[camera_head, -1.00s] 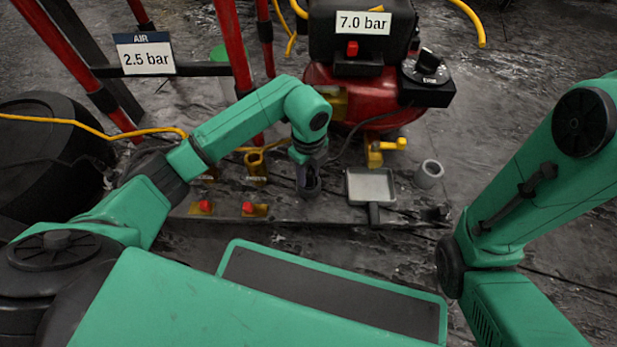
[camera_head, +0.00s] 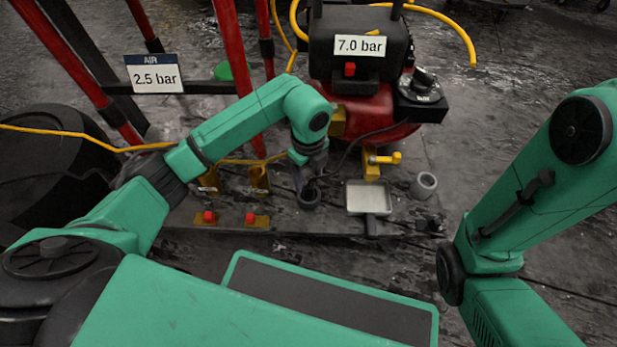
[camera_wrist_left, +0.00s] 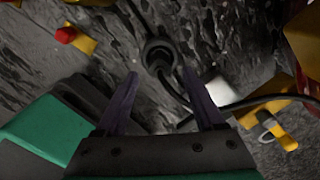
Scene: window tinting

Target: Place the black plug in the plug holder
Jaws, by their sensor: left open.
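A black round holder (camera_head: 309,198) stands on the ground panel below my left gripper (camera_head: 305,178). In the left wrist view the holder (camera_wrist_left: 158,48) shows as a dark ring, with the black plug (camera_wrist_left: 157,62) seated in or at its opening. Its black cable runs down and to the right. My left gripper (camera_wrist_left: 161,76) is open in the wrist view, its two fingers spread apart and empty, short of the ring. How deep the plug sits cannot be told. My right arm is at the right edge; its gripper is not in view.
A grey tray (camera_head: 368,197) and a grey cup (camera_head: 424,185) lie right of the holder. Brass posts (camera_head: 258,179) and red buttons (camera_head: 250,218) are to its left. A red compressor (camera_head: 362,112) stands behind, with a yellow valve (camera_head: 382,159) before it.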

